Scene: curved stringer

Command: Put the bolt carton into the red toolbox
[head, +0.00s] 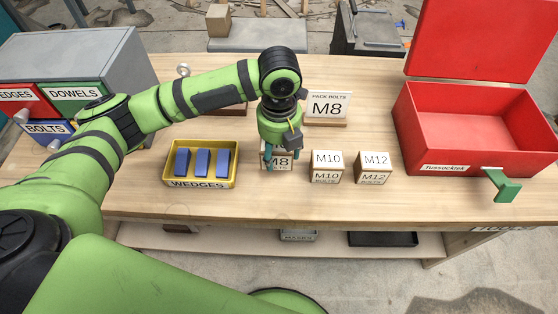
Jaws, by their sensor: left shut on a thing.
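My left gripper (281,150) points down over the M8 bolt carton (281,163) and is shut on it. The carton is at the bench surface, right of the yellow tray; whether it touches the bench is hard to tell. The gripper hides part of the carton's upper side. A card reading "Pack bolts M8" (328,106) stands behind it. The red toolbox (437,168) is at the right with its lid (470,35) raised, and its visible inside is empty. My right gripper is not in view.
An M10 carton (327,166) and an M12 carton (373,168) stand close to the right, before the toolbox. A yellow wedges tray (200,183) holds blue wedges. A grey drawer cabinet (95,55) is at the left. A green latch (502,185) sticks out from the toolbox front.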

